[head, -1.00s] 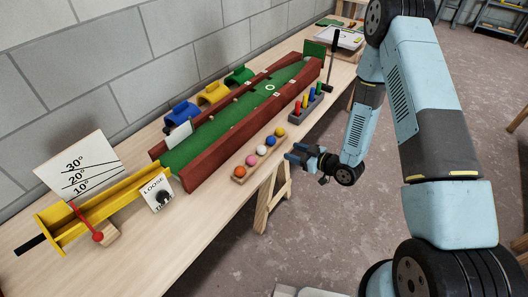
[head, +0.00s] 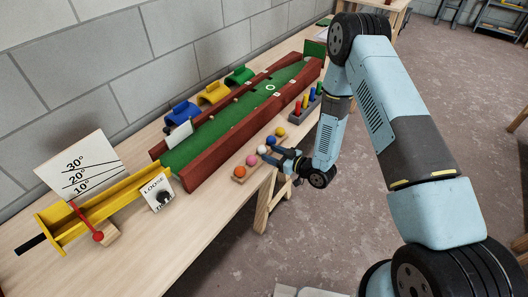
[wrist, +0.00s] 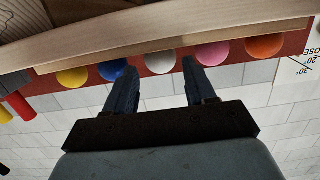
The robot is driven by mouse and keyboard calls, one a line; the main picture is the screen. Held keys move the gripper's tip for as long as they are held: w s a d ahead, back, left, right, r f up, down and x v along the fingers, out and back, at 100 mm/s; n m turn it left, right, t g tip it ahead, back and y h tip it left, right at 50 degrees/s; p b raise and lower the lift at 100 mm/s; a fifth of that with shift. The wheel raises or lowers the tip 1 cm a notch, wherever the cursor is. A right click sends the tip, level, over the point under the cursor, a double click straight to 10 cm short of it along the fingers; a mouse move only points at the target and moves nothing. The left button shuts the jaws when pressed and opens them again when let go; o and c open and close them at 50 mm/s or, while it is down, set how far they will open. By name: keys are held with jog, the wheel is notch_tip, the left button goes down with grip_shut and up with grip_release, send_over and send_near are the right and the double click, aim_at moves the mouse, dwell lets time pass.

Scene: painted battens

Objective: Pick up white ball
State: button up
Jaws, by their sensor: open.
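The white ball (head: 261,150) sits in a row of coloured balls on a wooden strip (head: 241,180) on the bench. The blue ball (head: 271,140) is on one side of it and the pink ball (head: 251,160) on the other. My gripper (head: 272,155) is open and empty at the strip's near side, its fingers pointing at the row. In the wrist view the white ball (wrist: 160,61) shows between my two fingertips (wrist: 158,68), with the pink ball (wrist: 212,54) close to the right fingertip. I cannot tell whether the fingers touch anything.
The orange ball (head: 239,171) and yellow ball (head: 281,131) end the row. Behind it lies a green lane with red-brown walls (head: 213,148). Coloured pegs in a block (head: 308,105) stand further back. A yellow ramp (head: 105,207) is at left. The floor beside the bench is open.

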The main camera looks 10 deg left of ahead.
aim_at(266, 152)
jog(key=shift+x, duration=2.6)
jog(key=shift+s, duration=0.1)
jog(key=c, duration=0.8)
